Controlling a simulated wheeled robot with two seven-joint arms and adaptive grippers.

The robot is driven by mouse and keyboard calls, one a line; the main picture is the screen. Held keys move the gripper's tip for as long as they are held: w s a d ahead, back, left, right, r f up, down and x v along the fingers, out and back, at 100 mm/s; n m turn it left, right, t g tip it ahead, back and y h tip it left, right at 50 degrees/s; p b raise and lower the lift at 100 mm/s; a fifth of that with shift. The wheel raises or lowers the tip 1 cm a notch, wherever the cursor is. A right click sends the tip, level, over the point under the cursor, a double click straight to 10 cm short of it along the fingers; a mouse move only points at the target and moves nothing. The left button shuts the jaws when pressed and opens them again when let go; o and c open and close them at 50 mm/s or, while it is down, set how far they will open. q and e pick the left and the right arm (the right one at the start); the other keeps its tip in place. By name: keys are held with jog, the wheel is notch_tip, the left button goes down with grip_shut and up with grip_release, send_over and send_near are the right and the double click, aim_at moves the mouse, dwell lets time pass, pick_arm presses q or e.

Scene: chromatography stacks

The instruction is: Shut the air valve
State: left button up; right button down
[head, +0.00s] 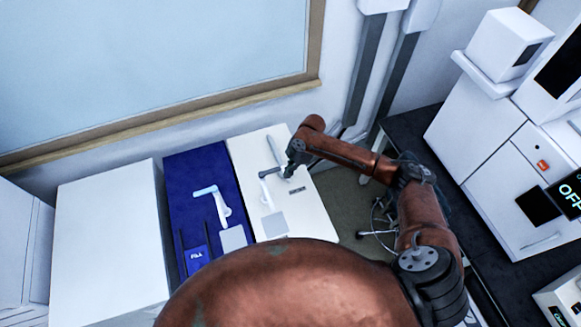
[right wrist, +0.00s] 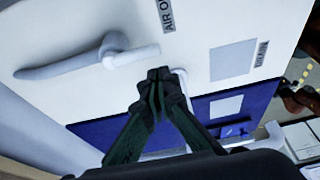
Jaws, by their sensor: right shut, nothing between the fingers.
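The air valve shows in the right wrist view as a long pale lever handle (right wrist: 68,66) with a rounded hub and a short stub, on a white panel, near a partly cut-off label starting "AIR O" (right wrist: 168,12). In the head view its handle (head: 273,150) lies at the upper part of the white panel (head: 248,150). My right gripper (right wrist: 160,76) is shut and empty, its fingertips just below and right of the hub; I cannot tell whether they touch the stub. In the head view, the right gripper (head: 287,172) is over the white panel. My left gripper is not in view.
A second pale lever (head: 266,188) is on the white panel, partly hidden by my gripper in the right wrist view. A blue panel (head: 185,165) beside it carries another lever (head: 210,192) and a FILL label (head: 196,254). A white cabinet (head: 105,235) stands left; equipment stands right.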

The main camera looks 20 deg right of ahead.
jog(key=x, duration=0.3)
jog(key=shift+w+a+f, duration=0.1)
jog(key=shift+a+f, duration=0.05)
jog(key=shift+f, duration=0.2)
jog(key=shift+f+p, duration=0.25)
jog(key=shift+p, duration=0.05)
jog(key=shift+a+f, duration=0.1)
jog(key=shift+f, duration=0.05)
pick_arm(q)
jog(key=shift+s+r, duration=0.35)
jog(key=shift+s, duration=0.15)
